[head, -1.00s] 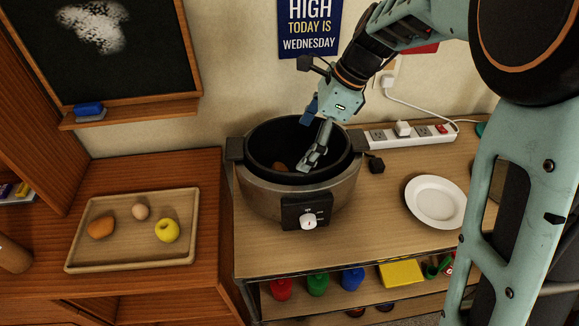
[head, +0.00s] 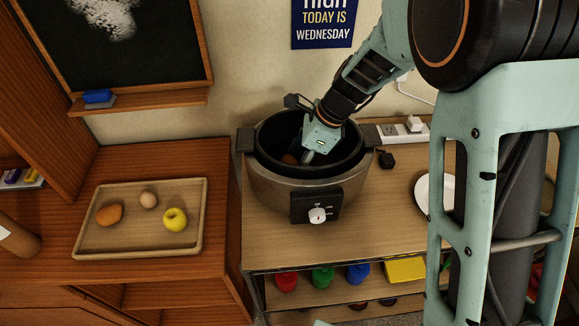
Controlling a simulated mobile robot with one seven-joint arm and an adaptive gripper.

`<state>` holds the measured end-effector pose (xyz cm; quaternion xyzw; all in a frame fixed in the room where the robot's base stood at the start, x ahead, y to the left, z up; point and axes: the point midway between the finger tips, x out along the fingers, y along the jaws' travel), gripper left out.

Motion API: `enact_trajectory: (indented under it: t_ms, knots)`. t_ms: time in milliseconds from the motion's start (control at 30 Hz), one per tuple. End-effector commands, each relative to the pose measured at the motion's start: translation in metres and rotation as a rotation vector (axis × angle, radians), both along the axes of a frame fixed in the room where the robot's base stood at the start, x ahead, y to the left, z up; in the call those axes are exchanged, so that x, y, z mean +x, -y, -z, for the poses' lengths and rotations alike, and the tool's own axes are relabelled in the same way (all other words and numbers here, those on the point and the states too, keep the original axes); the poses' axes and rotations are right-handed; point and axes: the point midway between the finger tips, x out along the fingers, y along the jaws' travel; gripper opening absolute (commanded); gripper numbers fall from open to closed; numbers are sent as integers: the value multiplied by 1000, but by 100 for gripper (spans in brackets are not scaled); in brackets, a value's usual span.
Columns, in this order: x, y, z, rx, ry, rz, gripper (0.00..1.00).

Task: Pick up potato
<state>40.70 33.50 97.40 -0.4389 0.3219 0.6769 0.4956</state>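A brown rounded item (head: 289,159), which looks like the potato, lies inside the dark bowl of the cooker (head: 275,187). Only part of it shows. My gripper (head: 308,157) reaches down into the cooker from above right, just right of the brown item. Its fingers are mostly hidden by its own body and by the cooker's dark inside, so I cannot tell whether it touches the item or is open.
An egg (head: 148,200) and a yellow apple (head: 175,219) share the tray. A white plate (head: 435,195) is partly behind my arm. The cooker's rim surrounds my gripper. A chalkboard (head: 120,45) hangs behind.

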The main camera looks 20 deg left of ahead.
Motion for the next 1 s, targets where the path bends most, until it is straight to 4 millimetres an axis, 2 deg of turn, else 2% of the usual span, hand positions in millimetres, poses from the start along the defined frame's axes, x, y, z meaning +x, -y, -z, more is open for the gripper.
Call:
enact_trajectory:
  t_ms: [167,600,867,1000]
  knots:
    - [0,0,0,0,0,-1,74]
    - [0,0,0,1,-1,0,27]
    - [0,0,-2,1,0,-1,26]
    - [0,-1,-10,3,1,-2,26]
